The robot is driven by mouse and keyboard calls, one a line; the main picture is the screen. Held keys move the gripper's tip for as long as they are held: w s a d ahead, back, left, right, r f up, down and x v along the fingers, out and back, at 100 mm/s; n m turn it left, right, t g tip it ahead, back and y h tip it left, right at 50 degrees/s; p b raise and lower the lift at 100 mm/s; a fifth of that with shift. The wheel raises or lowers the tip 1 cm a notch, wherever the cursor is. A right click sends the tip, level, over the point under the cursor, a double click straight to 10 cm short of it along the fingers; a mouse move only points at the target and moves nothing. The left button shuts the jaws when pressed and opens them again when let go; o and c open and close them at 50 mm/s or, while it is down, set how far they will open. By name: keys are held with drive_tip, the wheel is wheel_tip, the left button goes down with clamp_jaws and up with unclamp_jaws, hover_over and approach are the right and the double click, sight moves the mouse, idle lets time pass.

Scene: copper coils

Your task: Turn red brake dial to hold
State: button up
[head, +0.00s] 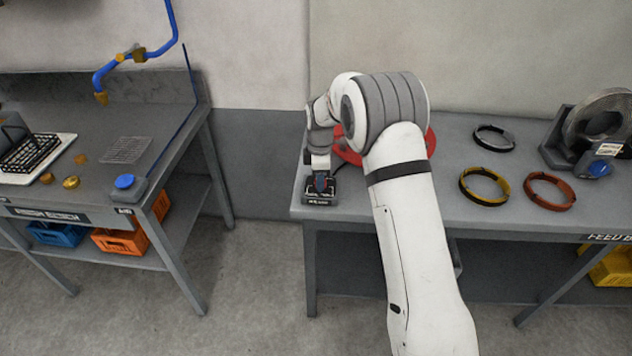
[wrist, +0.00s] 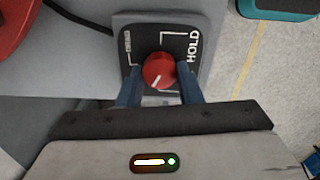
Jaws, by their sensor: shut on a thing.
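The red brake dial (wrist: 158,68) sits on a black plate (wrist: 187,28) on a grey box. In the wrist view, the word HOLD runs along the plate's right side; a smaller label at its upper left is hard to read. The dial's white pointer line slants toward the lower left, not toward HOLD. My gripper (wrist: 160,76) has one blue finger on each side of the dial and is shut on it. In the head view, my gripper (head: 320,178) reaches down over the dial box (head: 321,200) at the table's left front corner, mostly hiding the dial.
A red round thing (head: 342,150) lies behind the box, partly hidden by my arm. Black (head: 494,138), yellow (head: 484,186) and orange (head: 549,191) coils lie to the right on the grey table. A spool stand (head: 600,125) is at far right. Another bench (head: 100,185) stands left across a gap.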

drive_tip(key=m+b, duration=0.1)
drive_tip(key=m, duration=0.2)
drive_tip(key=shift+w+d+m, duration=0.1)
drive_tip(key=shift+w+m, duration=0.05)
drive_tip(key=shift+m, duration=0.25)
drive_tip(key=m+b, duration=0.1)
drive_tip(key=m, duration=0.2)
drive_tip(key=m+b, duration=0.1)
drive_tip(key=m, duration=0.3)
drive_tip(key=m+b, duration=0.1)
drive_tip(key=m, duration=0.3)
drive_tip(key=shift+m, duration=0.3)
drive_tip(key=m, duration=0.3)
drive_tip(key=shift+m, duration=0.4)
drive_tip(key=m, duration=0.3)
drive_tip(key=shift+m+b, duration=0.3)
drive_tip(key=shift+b, duration=0.1)
drive_tip(key=m, duration=0.4)
drive_tip(key=shift+m, duration=1.8)
